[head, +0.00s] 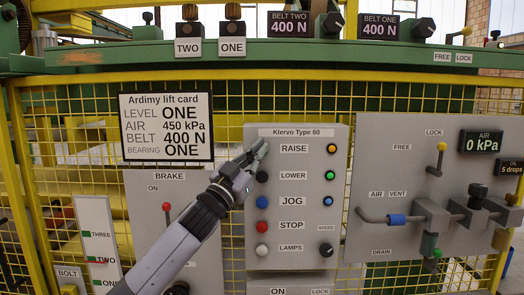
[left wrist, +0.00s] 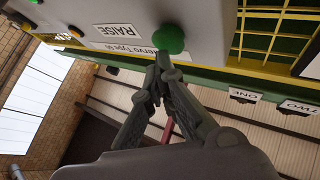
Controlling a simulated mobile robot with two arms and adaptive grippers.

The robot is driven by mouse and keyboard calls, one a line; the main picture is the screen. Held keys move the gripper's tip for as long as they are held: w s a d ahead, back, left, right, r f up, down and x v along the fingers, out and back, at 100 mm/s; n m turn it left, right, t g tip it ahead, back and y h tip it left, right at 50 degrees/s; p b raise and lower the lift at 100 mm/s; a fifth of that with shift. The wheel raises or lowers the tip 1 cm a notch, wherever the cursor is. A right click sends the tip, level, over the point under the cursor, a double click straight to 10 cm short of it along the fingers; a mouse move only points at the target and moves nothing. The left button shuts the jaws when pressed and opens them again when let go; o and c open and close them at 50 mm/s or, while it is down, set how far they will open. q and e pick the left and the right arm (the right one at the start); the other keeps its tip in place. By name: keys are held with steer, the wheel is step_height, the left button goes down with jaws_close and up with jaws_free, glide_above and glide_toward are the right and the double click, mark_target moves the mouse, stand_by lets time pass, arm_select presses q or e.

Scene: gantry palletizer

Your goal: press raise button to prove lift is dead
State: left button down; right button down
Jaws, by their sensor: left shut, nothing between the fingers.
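The grey control panel marked Klervo Type 60 (head: 297,245) stands upright in the middle of the head view. The RAISE label (head: 294,149) is on its top row, with an amber lamp (head: 330,149) at the right. My left gripper (head: 260,149) is shut and empty, its tips over the left end of that row, hiding the RAISE button in the head view. In the left wrist view the RAISE button (left wrist: 169,39) is a green dome, and the shut fingertips (left wrist: 160,62) are right at it. I cannot tell whether they touch or press it. My right gripper is not in view.
A black LOWER button (head: 262,176), blue JOG button (head: 262,201) and red STOP button (head: 262,227) sit below. The AIR display (head: 482,142) reads 0 kPa. A lift card (head: 166,127) hangs at the left, before yellow mesh. A brake panel (head: 150,235) stands below it.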

arm_select(q)
steer(key=shift+w, duration=0.5)
stand_by(0.6)
steer(key=shift+s+p, duration=0.15)
steer(key=shift+p, duration=0.15)
steer(key=shift+s, duration=0.75)
steer(key=s, duration=0.5)
steer(key=shift+p, duration=0.3)
